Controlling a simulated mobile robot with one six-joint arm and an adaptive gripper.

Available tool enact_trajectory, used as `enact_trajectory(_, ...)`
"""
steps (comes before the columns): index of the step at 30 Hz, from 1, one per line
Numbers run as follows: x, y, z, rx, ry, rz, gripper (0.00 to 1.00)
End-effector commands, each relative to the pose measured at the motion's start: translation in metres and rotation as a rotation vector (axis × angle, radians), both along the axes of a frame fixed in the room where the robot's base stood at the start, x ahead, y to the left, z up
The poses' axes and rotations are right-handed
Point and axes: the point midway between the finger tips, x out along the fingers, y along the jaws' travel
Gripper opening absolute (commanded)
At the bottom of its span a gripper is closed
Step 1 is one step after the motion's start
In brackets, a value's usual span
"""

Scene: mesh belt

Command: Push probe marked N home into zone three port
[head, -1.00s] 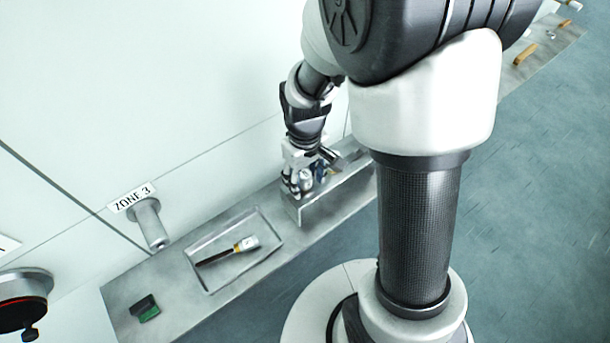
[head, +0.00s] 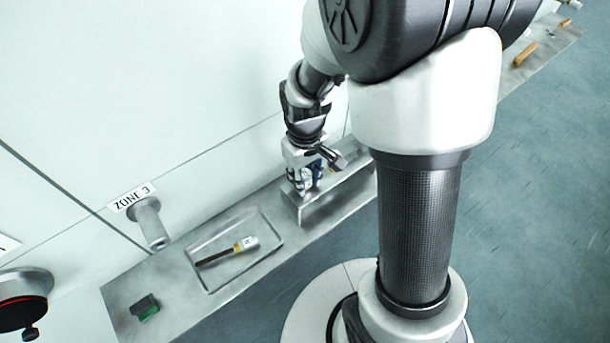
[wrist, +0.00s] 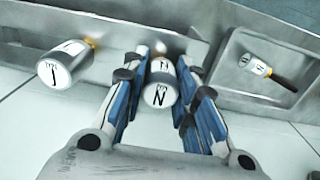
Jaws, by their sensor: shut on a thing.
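The probe marked N (wrist: 159,92) is a pale cylinder with a black letter on its end cap. In the wrist view it stands between the blue-padded fingers of my gripper (wrist: 166,72), which is shut on it. In the head view my gripper (head: 305,184) is low at the metal rack (head: 338,198), and the probe is mostly hidden by the fingers. The zone three port (head: 148,222) is a grey tube sticking out of the wall below the ZONE 3 sign (head: 132,196), well to the left of my gripper.
Another probe marked J (wrist: 68,63) stands left of the gripper in the wrist view. A shallow tray (head: 273,242) on the ledge holds a probe with a dark shaft (head: 227,252). A green and black block (head: 146,308) lies near the ledge's end.

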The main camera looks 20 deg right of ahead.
Motion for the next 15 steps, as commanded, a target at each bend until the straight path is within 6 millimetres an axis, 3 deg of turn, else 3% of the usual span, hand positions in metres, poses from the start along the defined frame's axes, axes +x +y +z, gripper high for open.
enact_trajectory(15, 0.0, 0.0, 0.01, 0.0, -0.001, 0.0, 0.05)
